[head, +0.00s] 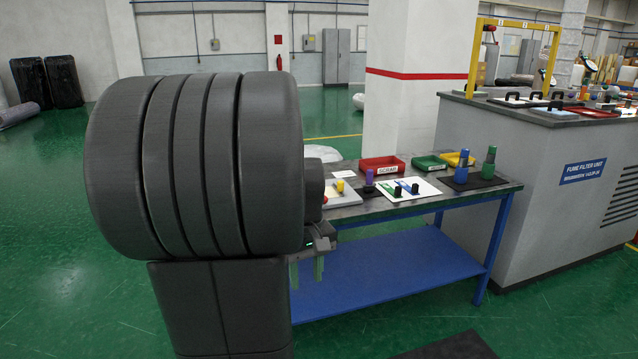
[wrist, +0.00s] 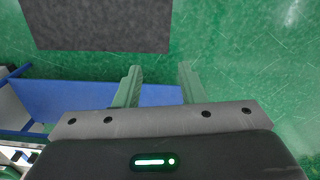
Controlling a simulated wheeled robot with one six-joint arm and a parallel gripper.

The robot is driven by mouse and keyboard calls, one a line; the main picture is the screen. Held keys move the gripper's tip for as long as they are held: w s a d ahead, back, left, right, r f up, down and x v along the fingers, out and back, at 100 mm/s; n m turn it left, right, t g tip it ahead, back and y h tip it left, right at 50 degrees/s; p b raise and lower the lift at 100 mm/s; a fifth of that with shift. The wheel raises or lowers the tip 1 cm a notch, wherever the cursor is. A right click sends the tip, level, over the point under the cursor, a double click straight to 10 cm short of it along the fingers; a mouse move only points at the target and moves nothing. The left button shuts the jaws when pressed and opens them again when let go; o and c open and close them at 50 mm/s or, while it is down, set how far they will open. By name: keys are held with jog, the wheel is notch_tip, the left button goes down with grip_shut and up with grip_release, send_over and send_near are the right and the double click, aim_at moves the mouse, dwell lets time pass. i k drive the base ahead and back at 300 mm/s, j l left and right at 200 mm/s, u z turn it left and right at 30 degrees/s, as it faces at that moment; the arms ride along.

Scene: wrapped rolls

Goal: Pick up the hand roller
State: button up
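I cannot tell for sure which item is the hand roller. Small black and blue pieces (head: 398,191) lie on a white board (head: 426,188) on the workbench (head: 349,211). A purple upright piece (head: 369,177) stands left of them, and a yellow piece (head: 340,186) is on a pale tray further left. My gripper (head: 306,271) hangs beside the bench's left end, below its top. In the wrist view my gripper (wrist: 159,82) has its two green fingers apart, with nothing between them. My own arm hides the bench's left end.
A red scrap tray (head: 382,170), a green tray (head: 428,164) and a yellow tray (head: 455,159) line the bench's back. Blue (head: 461,167) and green (head: 488,164) bottles stand on a black mat. A grey fume unit (head: 540,165) is at the right. A dark floor mat (wrist: 95,25) lies nearby.

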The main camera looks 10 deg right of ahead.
aim_at(370, 186)
jog(key=i+l, duration=2.25)
jog(key=i+u, duration=0.05)
jog(key=i, duration=0.05)
